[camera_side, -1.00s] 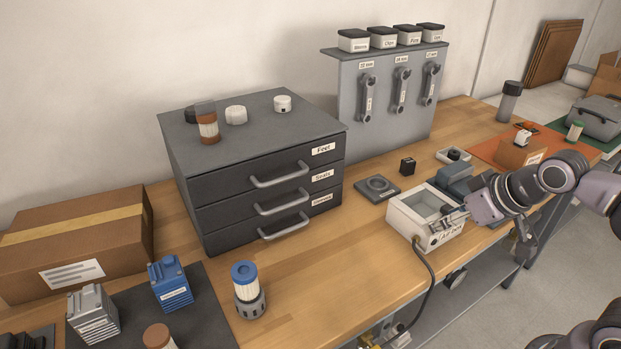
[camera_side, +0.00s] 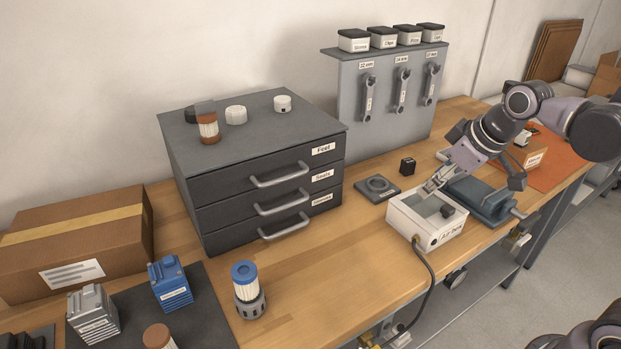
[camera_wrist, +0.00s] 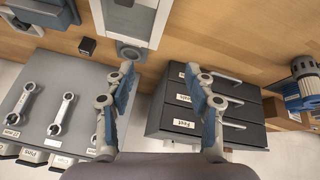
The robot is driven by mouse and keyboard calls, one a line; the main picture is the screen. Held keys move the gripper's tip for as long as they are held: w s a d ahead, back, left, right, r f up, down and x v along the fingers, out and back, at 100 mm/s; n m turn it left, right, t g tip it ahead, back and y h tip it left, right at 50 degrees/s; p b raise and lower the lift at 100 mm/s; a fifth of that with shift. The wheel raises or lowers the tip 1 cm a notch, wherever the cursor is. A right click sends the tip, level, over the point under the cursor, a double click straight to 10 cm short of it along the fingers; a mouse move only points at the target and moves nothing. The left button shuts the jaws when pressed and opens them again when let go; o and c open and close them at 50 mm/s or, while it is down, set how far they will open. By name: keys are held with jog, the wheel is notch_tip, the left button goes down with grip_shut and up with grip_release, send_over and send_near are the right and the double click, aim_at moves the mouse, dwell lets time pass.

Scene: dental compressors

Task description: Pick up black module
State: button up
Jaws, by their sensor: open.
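The black module (camera_side: 407,165) is a small dark cube standing upright on the wooden bench, behind the white box. In the wrist view, the black module (camera_wrist: 87,46) lies left of the fingers, near the edge of the grey tool panel. My gripper (camera_side: 436,184) is over the back part of the white box (camera_side: 428,233), to the right of the module and apart from it. In the wrist view, my gripper (camera_wrist: 158,70) has its two fingers spread wide with nothing between them.
A dark square plate with a round recess (camera_side: 377,188) lies left of the module. The drawer cabinet (camera_side: 262,170) and tool panel (camera_side: 385,100) stand behind.

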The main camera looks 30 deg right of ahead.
jog(key=w+d+r+n+g, duration=0.2)
jog(key=w+d+r+n, duration=0.15)
jog(key=w, duration=0.55)
jog(key=n+g, duration=0.4)
jog(key=n, duration=0.6)
send_over(409, 161)
notch_tip(409, 161, down, 9)
jog(key=f, duration=0.5)
jog(key=shift+w+a+f, duration=0.1)
jog(key=shift+a+f, duration=0.1)
jog(key=shift+d+f, duration=0.15)
jog(key=shift+f, duration=1.2)
jog(key=shift+d+f, duration=0.15)
jog(key=shift+f, duration=1.15)
grip_shut()
